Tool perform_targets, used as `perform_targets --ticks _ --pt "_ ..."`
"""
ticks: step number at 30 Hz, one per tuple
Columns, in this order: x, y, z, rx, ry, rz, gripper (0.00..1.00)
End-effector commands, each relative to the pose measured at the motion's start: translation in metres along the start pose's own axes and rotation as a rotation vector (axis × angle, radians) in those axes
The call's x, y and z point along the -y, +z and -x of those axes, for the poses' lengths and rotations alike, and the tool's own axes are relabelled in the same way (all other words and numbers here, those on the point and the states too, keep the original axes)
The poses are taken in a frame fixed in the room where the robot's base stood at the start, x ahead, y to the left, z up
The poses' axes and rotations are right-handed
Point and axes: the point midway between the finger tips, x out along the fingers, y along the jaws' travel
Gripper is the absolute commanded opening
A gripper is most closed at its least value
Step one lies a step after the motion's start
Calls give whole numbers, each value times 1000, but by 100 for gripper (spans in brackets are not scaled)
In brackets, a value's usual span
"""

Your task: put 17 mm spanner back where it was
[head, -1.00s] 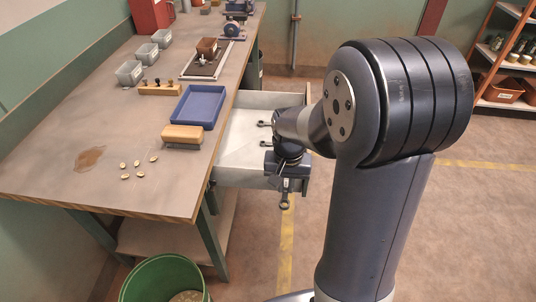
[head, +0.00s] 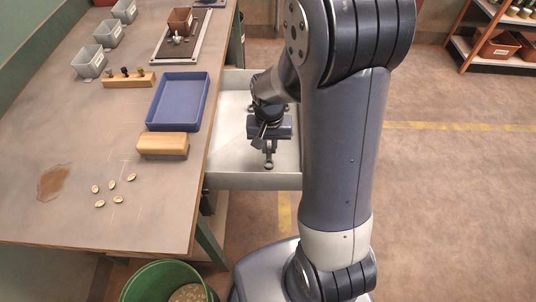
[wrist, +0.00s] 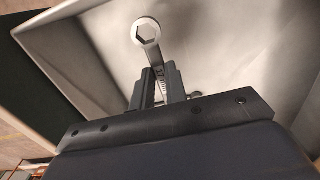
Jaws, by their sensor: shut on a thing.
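My gripper (head: 269,138) is shut on a metal spanner (head: 269,158), whose ring end sticks out from the jaws. The gripper and spanner appear over the open, pale drawer (head: 250,182) at the bench's right side. Their height above the drawer floor is unclear. Part of another metal thing (wrist: 195,95) shows behind the fingers; my arm hides much of the drawer.
The bench (head: 90,205) carries a blue tray (head: 166,127), a wooden block (head: 162,153), several brass nuts (head: 113,181), a wooden rack (head: 129,84) and grey bins (head: 88,68). A green bucket (head: 150,280) stands below. The floor to the right is open.

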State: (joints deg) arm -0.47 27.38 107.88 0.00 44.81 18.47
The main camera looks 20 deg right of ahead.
Motion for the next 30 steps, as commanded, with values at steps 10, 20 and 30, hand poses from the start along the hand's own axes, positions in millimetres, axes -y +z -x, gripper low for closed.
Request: perform_targets --ticks 10,20,30 --pt "0 0 -37 2 1 0 0" --pt "0 0 -55 -2 -1 0 0" --pt "0 0 -58 -2 -1 0 25"
